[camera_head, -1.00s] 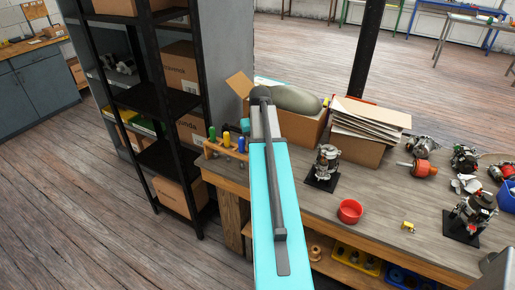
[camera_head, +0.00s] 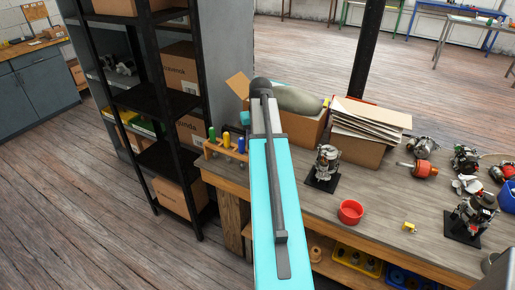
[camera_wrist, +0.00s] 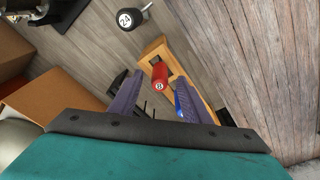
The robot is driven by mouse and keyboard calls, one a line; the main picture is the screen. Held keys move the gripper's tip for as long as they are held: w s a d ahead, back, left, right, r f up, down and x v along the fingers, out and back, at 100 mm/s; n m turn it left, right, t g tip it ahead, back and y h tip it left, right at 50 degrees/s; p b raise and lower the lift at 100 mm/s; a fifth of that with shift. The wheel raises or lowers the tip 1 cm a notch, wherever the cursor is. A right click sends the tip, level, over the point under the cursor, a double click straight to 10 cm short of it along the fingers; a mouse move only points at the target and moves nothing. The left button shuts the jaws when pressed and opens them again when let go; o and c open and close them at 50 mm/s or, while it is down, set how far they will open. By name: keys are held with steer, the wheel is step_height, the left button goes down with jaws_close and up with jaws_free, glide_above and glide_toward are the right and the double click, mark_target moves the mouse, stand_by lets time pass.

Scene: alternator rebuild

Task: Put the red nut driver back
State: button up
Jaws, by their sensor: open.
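The red nut driver (camera_wrist: 160,73) shows in the wrist view, its handle end facing the camera, at the end of the wooden rack (camera_wrist: 153,48). I cannot tell how deep it sits. My gripper (camera_wrist: 159,82) is open, its two fingers to either side of the red handle with a visible gap. A blue driver (camera_wrist: 182,101) is beside the right finger. In the head view the rack (camera_head: 210,154) holds green (camera_head: 212,134), yellow (camera_head: 227,139) and blue handles at the bench's left end. The red driver and my fingers are hidden there behind my arm.
A black shelf (camera_head: 160,100) with boxes stands left of the bench. An open cardboard box (camera_head: 300,128) is behind my arm. A black-ended part marked 24 (camera_wrist: 129,18) is near the rack. A red bowl (camera_head: 350,211) and an alternator on a stand (camera_head: 325,165) are to the right.

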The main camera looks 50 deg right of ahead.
step_height(320, 180, up, 10)
steer(key=s+b, duration=0.1)
steer(key=b, duration=0.1)
steer(key=shift+a+r, duration=0.25)
steer(key=shift+a, duration=0.1)
steer(key=shift+s, duration=0.1)
stand_by(0.4)
step_height(320, 180, up, 4)
steer(key=p, duration=0.3)
stand_by(0.7)
